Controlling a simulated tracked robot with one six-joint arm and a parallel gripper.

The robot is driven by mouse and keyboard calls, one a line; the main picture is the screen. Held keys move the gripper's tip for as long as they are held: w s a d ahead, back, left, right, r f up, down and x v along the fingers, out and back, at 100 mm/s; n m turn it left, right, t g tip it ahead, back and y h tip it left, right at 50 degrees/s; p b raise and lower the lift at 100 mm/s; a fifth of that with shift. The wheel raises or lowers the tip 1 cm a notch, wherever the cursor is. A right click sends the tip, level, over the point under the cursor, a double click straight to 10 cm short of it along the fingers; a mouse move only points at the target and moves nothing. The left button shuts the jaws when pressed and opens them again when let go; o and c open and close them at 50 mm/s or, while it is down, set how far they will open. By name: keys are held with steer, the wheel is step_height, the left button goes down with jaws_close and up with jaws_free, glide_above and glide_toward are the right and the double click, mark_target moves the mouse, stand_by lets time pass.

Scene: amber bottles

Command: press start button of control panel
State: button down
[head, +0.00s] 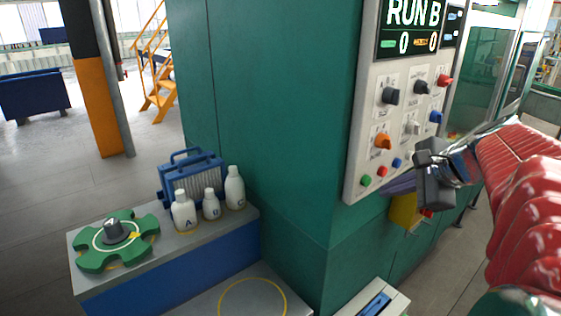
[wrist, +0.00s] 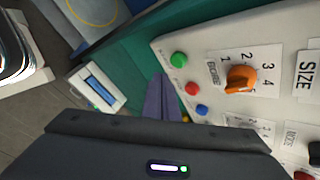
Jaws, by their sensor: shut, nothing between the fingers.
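The control panel (head: 353,150) is a pale board on the green machine, with a screen reading "RUN B" above knobs and buttons. A small green button (head: 366,180) sits at its lower left corner, beside a red button (head: 382,171) and a blue button (head: 397,162). The green button also shows in the wrist view (wrist: 179,59); I read no start label. My gripper (head: 388,189) is shut and empty, its purple-grey fingers (wrist: 160,80) by the panel's lower edge. In the wrist view the fingertips appear beside the green button, over the green wall; contact is not evident.
An orange selector knob (head: 383,141) and dark, white, red and blue controls sit above the small buttons. A yellow box (head: 405,211) is below the panel. White bottles (head: 211,204), a blue crate (head: 190,178) and a green star wheel (head: 137,243) stand at left.

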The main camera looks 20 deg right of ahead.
steer(key=shift+s+d, duration=0.3)
steer(key=shift+s, duration=0.6)
steer(key=shift+s+d, duration=0.3)
steer(key=shift+s, duration=0.55)
steer(key=w+a+f+n+g, duration=0.1)
steer(key=a+f+n, duration=0.15)
steer(key=a, duration=0.25)
steer(key=a+f+n+g+y, duration=0.1)
steer(key=a+n, duration=0.2)
steer(key=a, duration=0.3)
steer(key=w+a+f+n+g, duration=0.1)
steer(key=a+f+n, duration=0.1)
steer(key=a, duration=0.3)
steer(key=s+a+f+n+h, duration=0.2)
steer(key=s+a+f+n, duration=0.4)
steer(key=s+a+n, duration=0.4)
steer(key=shift+a+n, duration=0.7)
steer(key=shift+n, duration=1.65)
